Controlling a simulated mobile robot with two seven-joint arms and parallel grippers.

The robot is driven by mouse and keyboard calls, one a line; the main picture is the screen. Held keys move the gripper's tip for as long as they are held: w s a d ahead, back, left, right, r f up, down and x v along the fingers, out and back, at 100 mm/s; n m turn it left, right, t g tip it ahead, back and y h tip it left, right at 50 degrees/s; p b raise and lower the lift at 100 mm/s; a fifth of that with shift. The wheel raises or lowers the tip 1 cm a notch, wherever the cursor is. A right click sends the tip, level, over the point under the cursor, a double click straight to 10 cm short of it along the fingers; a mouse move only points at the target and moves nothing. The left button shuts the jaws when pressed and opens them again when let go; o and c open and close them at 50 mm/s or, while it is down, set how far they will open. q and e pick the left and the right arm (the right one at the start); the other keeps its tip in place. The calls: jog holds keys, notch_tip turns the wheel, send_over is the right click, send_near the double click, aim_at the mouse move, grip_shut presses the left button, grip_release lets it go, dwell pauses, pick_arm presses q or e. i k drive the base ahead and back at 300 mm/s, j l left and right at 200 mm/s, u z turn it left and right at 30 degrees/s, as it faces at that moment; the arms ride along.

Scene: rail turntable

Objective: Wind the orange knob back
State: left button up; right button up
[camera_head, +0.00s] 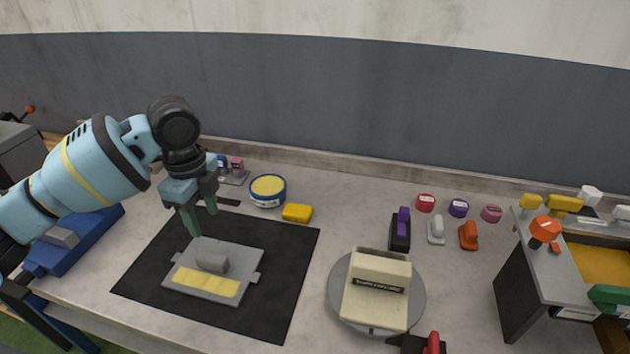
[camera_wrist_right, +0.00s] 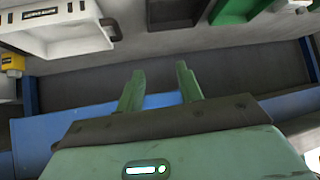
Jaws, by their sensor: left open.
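An orange knob (camera_head: 545,229) stands on top of a grey box (camera_head: 575,262) at the right in the head view, with a small orange piece beside its foot. My left gripper (camera_head: 203,221) is open and empty, pointing down above the black mat at the left, far from the knob. My right gripper (camera_wrist_right: 160,82) shows in the right wrist view with its two green fingers apart and nothing between them.
A grey plate (camera_head: 248,260) with a yellow strip lies on the black mat (camera_head: 275,317). A round turntable (camera_head: 416,302) carries a cream block (camera_head: 370,305). Several small coloured pieces stand behind it. A green handle (camera_head: 608,297) juts out at the grey box's right.

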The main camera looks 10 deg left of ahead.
aim_at(545, 230)
jog(key=z, duration=1.45)
